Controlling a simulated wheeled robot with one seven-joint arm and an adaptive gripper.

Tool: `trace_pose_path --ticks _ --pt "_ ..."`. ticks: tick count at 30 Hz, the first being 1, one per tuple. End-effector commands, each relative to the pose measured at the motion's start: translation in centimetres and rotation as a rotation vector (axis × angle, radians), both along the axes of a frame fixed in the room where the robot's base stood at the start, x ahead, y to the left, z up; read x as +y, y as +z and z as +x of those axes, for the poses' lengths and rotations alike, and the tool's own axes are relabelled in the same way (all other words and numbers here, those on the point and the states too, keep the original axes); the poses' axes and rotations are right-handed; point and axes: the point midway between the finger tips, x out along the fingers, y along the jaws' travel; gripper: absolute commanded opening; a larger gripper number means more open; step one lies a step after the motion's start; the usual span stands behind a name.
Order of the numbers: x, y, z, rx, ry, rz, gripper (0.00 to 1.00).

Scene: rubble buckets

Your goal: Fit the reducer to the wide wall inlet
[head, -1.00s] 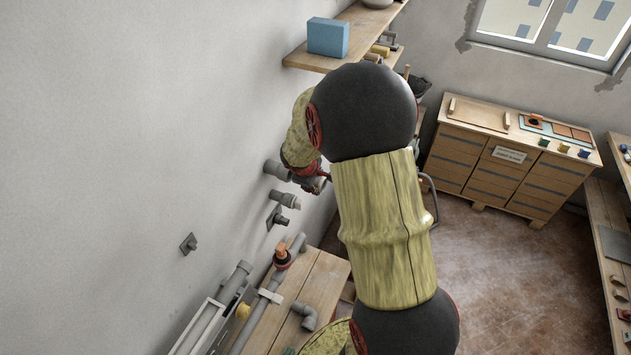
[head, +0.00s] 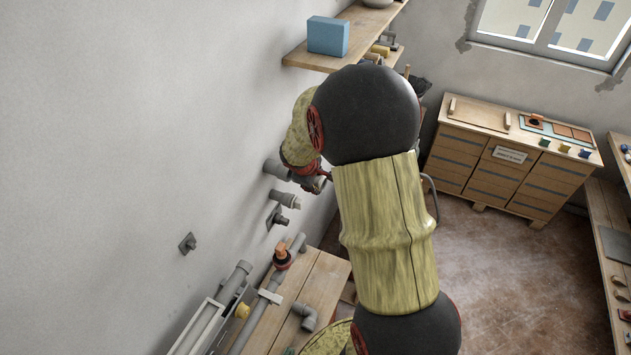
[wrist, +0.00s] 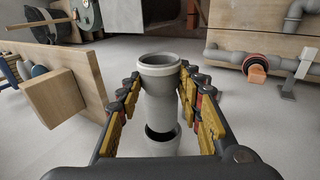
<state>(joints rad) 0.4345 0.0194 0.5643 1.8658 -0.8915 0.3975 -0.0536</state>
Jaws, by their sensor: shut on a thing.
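The wide wall inlet (head: 277,169) is a thick grey stub sticking out of the wall, left of my gripper (head: 309,180) in the head view. In the wrist view, my gripper (wrist: 163,95) is shut on the grey reducer (wrist: 159,72), one yellow-padded finger on each side. The reducer's broad collar faces the top of the wrist view. Its lower end overlaps the dark mouth of the wide wall inlet (wrist: 164,148). I cannot tell whether it has entered the mouth. In the head view my arm hides much of the gripper and reducer.
Below the inlet are a narrower stub (head: 285,198) and a plated fitting (head: 280,219). A wooden shelf (head: 308,62) with a blue box (head: 328,36) hangs above. A bench (head: 325,280) with pipes stands below. The wall on the left is mostly bare.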

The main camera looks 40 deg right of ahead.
Motion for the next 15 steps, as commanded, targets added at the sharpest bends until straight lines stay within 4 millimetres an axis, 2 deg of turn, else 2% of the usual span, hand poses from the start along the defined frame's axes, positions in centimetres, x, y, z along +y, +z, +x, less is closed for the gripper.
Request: trace_pose_path --ticks 15 --pt "0.5 0.0 1.4 0.001 0.0 -0.001 0.0"
